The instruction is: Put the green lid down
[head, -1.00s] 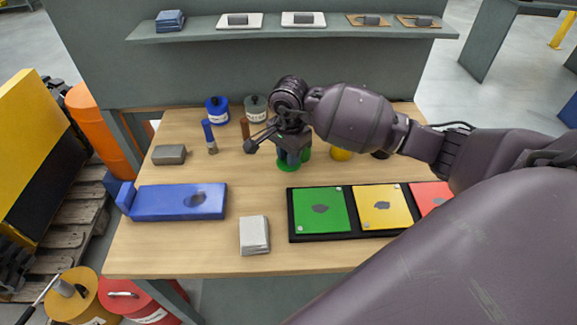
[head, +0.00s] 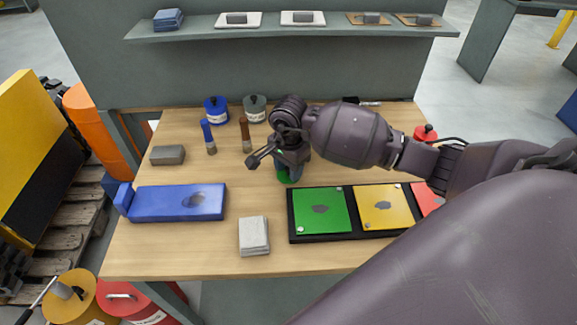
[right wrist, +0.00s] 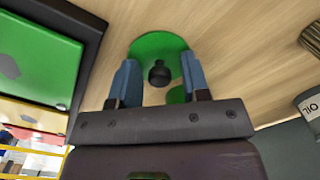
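The green lid (right wrist: 150,46), a round disc with a black knob (right wrist: 159,73), shows in the right wrist view and appears to lie flat on the wooden table. My right gripper (right wrist: 160,68) has its two blue fingers apart, one on each side of the knob, with a visible gap to it on both sides. A second green piece (right wrist: 177,95) shows behind the fingers, mostly hidden; I cannot tell what it is. In the head view my right gripper (head: 290,170) points down over a green edge (head: 283,177) and hides most of it. My left gripper is not in view.
A black tray (head: 291,232) with green, yellow and red plates lies to the front right. A grey block, a blue block and a pale stack (head: 254,235) lie left and front.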

